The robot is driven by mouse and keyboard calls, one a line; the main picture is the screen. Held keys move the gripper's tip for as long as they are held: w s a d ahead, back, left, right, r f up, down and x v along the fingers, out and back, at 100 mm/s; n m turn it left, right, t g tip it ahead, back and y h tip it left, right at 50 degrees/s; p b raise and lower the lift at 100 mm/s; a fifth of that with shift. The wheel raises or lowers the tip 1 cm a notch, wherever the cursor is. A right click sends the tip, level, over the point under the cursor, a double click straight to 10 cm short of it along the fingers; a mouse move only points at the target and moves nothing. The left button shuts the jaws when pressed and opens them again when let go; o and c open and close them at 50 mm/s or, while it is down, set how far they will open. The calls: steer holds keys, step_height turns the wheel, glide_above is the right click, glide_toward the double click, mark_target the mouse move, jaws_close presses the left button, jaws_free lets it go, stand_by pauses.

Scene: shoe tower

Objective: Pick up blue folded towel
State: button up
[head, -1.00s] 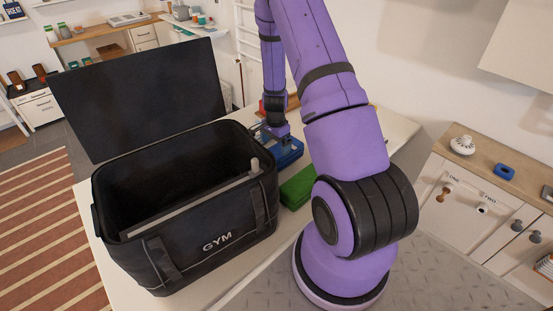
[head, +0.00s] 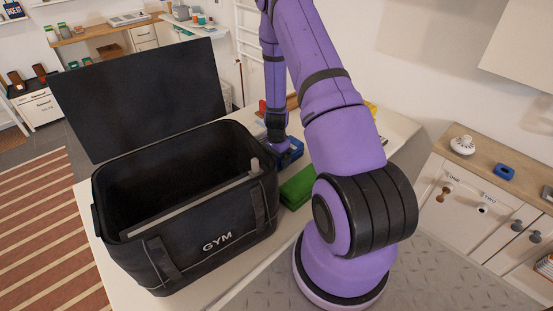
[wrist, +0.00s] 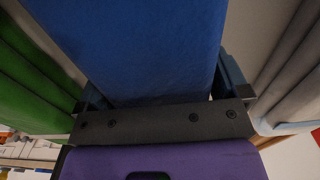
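The blue folded towel (head: 292,153) lies on the white table behind the green towel (head: 298,187), to the right of the gym bag. My gripper (head: 277,141) is down over the blue towel in the head view, and my arm hides part of it. In the wrist view the blue towel (wrist: 145,45) fills the middle, between my gripper's two spread fingers. A narrow gap shows between the towel and the right finger. The fingertips are hidden, and I see no clear grip on the towel.
The open black gym bag (head: 170,262) stands close to the left, its lid raised. Green folds (wrist: 30,95) flank the gripper on the left in the wrist view, and grey folds (wrist: 293,95) on the right. The white tabletop (head: 397,135) is clear at the far right.

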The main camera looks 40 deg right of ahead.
steer(key=c, duration=0.6)
steer(key=shift+r, duration=0.15)
